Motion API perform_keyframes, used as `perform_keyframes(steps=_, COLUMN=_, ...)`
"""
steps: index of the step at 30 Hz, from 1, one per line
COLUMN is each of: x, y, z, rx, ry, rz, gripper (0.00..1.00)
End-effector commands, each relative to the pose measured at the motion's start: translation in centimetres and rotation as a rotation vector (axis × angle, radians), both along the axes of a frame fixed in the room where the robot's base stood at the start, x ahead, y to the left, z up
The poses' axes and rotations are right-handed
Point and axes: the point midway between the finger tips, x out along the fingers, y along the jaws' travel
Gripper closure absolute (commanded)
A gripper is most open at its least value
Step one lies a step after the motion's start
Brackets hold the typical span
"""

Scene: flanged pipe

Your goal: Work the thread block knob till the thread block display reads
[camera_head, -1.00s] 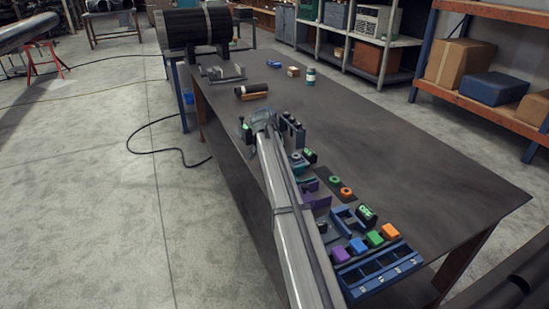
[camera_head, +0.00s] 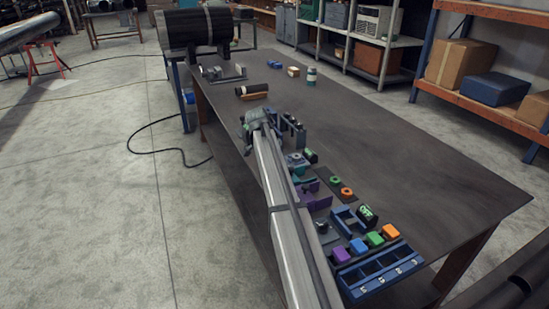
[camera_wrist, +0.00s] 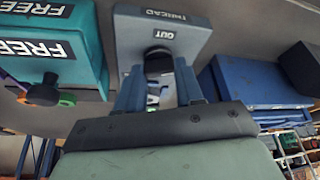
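The thread block (camera_wrist: 165,33) is a grey-blue box in the upper middle of the wrist view. Its top label seems to read THREAD, and the small display below it seems to read CUT or OUT; the letters are blurred. Its round black knob (camera_wrist: 158,60) sticks out below the display. My gripper (camera_wrist: 159,72) has its two blue fingers on either side of the knob and looks closed on it. In the head view my gripper (camera_head: 256,118) is at the left edge of the bench, and my arm hides most of the thread block there.
A teal block (camera_wrist: 50,50) with FREE displays and a dark knob stands left of the thread block. A blue box (camera_wrist: 255,85) is to its right. Coloured blocks and a blue tray (camera_head: 380,272) lie nearer on the bench (camera_head: 430,170); its right side is clear.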

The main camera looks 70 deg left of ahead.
Motion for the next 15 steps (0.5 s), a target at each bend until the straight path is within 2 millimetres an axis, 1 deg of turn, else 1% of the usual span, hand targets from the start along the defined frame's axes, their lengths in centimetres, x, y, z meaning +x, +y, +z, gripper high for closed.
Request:
perform_keyframes(steps=1, x=-0.03, y=0.0, z=0.01, rx=0.0, ry=0.0, rz=0.0, gripper=0.58)
perform_keyframes(steps=7, x=-0.01, y=0.0, z=0.01, rx=0.0, ry=0.0, rz=0.001, gripper=0.39)
perform_keyframes(steps=15, x=-0.03, y=-0.01, z=0.1, rx=0.0, ry=0.0, rz=0.001, gripper=0.38)
